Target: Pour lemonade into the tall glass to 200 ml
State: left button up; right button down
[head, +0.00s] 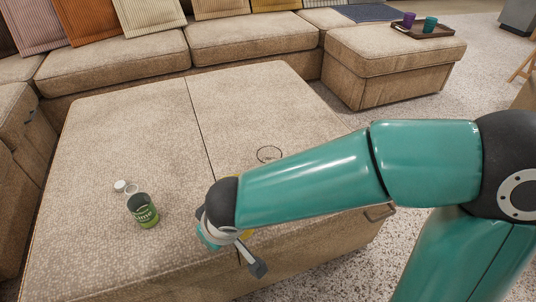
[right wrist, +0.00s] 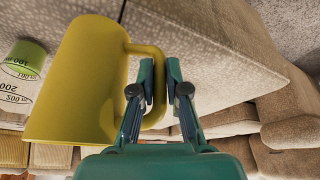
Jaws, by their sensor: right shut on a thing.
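The yellow pitcher (right wrist: 78,85) fills the left middle of the right wrist view and slants there; its inside is hidden. My right gripper (right wrist: 160,82) is shut on its handle. In the head view my right gripper (head: 243,250) is partly hidden by its wrist, and only bits of yellow show around the arm. The tall glass (right wrist: 15,98), clear with printed marks, stands left of the pitcher in the wrist view. Green shows at its base end, around the 100 mark; I cannot tell if it is liquid.
A tray (head: 424,30) with a purple cup (head: 409,19) and a teal cup (head: 430,24) sits on the far ottoman. The ottoman's back half is clear.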

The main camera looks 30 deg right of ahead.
jog(key=w+d+r+m+g+y+p, duration=0.1)
jog(key=w+d+r+g+y+p, duration=0.1)
jog(key=d+r+y+p, duration=0.2)
jog(key=w+d+r+m+g+y+p, duration=0.1)
jog(key=d+r+y+p, duration=0.3)
jog(key=r+p, duration=0.6)
jog(key=shift+w+r+g+y+p, duration=0.25)
jog(key=shift+w+g+y+p, duration=0.2)
jog(key=shift+y, duration=0.45)
jog(key=shift+w+d+r+m+g+y+p, duration=0.2)
jog(key=shift+w+d+r+m+y+p, duration=0.05)
jog(key=shift+d+r+y+p, duration=0.35)
jog(key=shift+w+d+r+m+g+y+p, duration=0.15)
jog(key=shift+w+d+r+m+y+p, duration=0.1)
jog(key=shift+d+r+y+p, duration=0.3)
dwell(3.1)
